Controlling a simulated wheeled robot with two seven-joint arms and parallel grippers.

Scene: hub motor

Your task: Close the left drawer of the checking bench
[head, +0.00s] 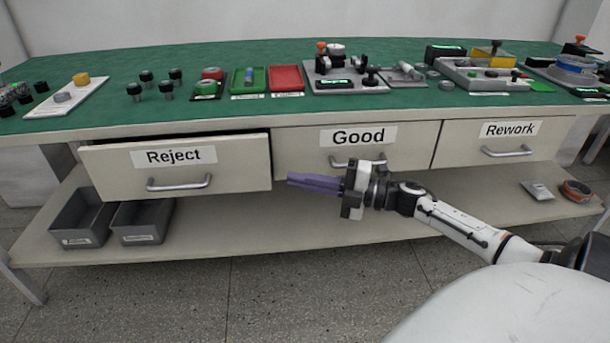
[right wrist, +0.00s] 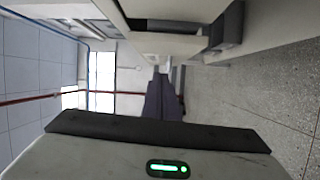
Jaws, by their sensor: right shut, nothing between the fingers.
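The left drawer (head: 230,169), labelled Reject, is pulled partly out of the checking bench (head: 215,126); a dark gap shows along its top edge. Its metal handle (head: 180,183) is on the front. My right gripper (head: 291,178) is shut and empty, its purple fingers pointing left. In the head view the fingertips are just right of the drawer's right end, below the Good drawer (head: 300,155); I cannot tell whether they touch it. The shut fingers also show in the right wrist view (right wrist: 163,82). My left gripper is not in view.
The Good drawer and the Rework drawer (head: 470,150) look shut. Two grey bins (head: 144,222) stand on the lower shelf (head: 240,235) at left. The green bench top (head: 230,115) carries several parts, trays and fixtures. The floor in front is clear.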

